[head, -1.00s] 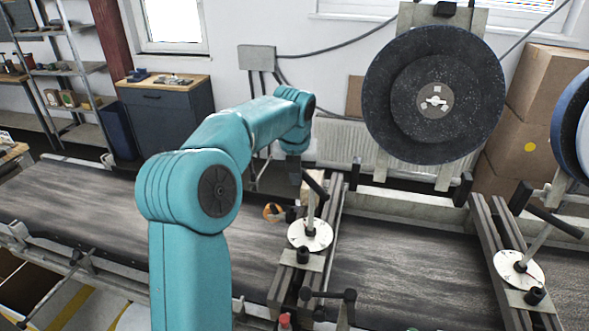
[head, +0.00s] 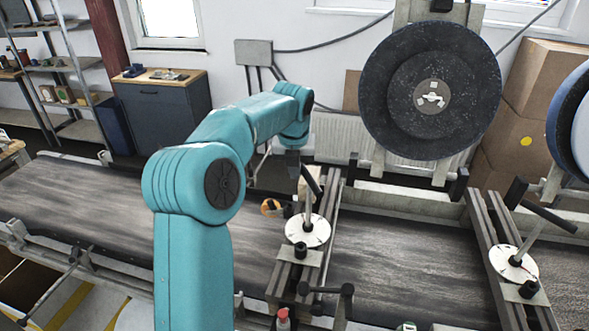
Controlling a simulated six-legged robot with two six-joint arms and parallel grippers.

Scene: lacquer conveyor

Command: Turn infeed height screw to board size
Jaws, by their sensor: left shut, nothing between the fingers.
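A white round dial (head: 307,231) with a black knob and a slanted crank handle sits on the left rail stand across the belt. A second dial (head: 514,263) with a similar handle sits on the right rail stand. I cannot tell from markings which is the infeed height screw. My left arm reaches in from the lower left. My left gripper (head: 293,172) points down behind and above the left dial, close to its crank's upper end. It is shut and looks empty; its fingertips are small and partly hidden. I cannot tell whether it touches the crank. My right gripper is out of view.
The dark, streaked conveyor belt (head: 95,205) runs across the view. A large dark disc (head: 430,90) stands behind it, with a blue-rimmed disc at the right edge. A black crank (head: 328,290) is in front.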

